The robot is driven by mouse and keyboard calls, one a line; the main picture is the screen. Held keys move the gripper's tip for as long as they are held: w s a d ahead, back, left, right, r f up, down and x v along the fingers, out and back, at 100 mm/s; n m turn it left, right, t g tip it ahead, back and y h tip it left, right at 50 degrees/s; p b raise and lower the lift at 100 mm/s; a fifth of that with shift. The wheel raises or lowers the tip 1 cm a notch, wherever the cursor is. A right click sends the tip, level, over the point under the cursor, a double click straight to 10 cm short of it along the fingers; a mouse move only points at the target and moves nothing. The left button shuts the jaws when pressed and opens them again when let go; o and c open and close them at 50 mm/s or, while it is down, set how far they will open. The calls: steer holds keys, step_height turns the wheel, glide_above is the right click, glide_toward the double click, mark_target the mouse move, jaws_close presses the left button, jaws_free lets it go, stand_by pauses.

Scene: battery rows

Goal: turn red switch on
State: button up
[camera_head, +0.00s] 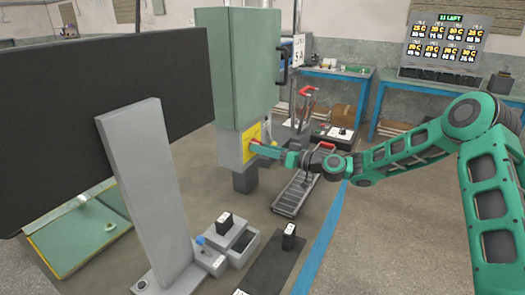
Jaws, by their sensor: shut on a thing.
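The red switch (254,142) is a small red part on a yellow plate (251,132). The plate is on the side of the grey box under a green cabinet (252,60). My gripper (261,147) reaches in from the right, level with the plate. It is shut on the red switch, and its fingers hide most of it. The switch's exact position cannot be made out at this size.
A large dark panel (110,85) and a tilted grey post (150,185) stand at the left. Small black blocks (289,236) stand on the low units in front. A blue workbench (335,74) and a lit display (446,38) are at the back.

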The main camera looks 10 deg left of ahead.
steer(key=shift+w+d+m, duration=0.1)
steer(key=shift+d+m, duration=0.05)
steer(key=shift+m, duration=4)
steer(key=shift+w+d+m, duration=0.1)
steer(key=shift+m, duration=4.05)
steer(key=o, duration=1)
steer(key=shift+o, duration=0.2)
steer(key=shift+s+a, duration=0.1)
steer(key=shift+a, duration=0.05)
